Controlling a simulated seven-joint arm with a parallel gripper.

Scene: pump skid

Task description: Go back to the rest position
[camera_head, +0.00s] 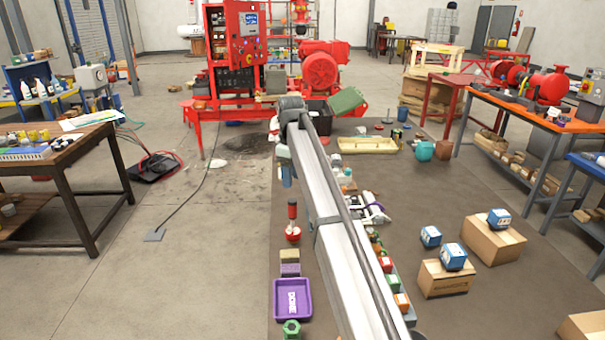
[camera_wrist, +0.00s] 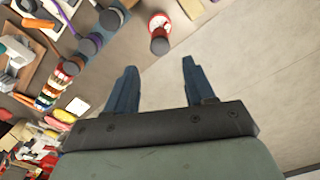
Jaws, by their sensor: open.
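My gripper (camera_wrist: 160,82) shows in the wrist view with its two blue fingers spread apart and nothing between them. In the head view, the blue fingers (camera_head: 287,176) hang downward below the far end of my arm, left of its long pale link. They are above the dark mat (camera_head: 395,225), beyond a red-handled item standing in a small red dish (camera_head: 292,236). In the wrist view, that dish (camera_wrist: 160,20) lies beyond the fingertips, apart from them. My arm hides part of the row of items on the mat.
A purple tray (camera_head: 293,299) and a green nut (camera_head: 291,329) lie near the front. Cardboard boxes (camera_head: 492,240) with blue-and-white items stand at the right. A cream tray (camera_head: 367,145) lies further back. The red pump skid (camera_head: 235,75) stands behind. Floor (camera_head: 200,270) left of the mat is mostly clear.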

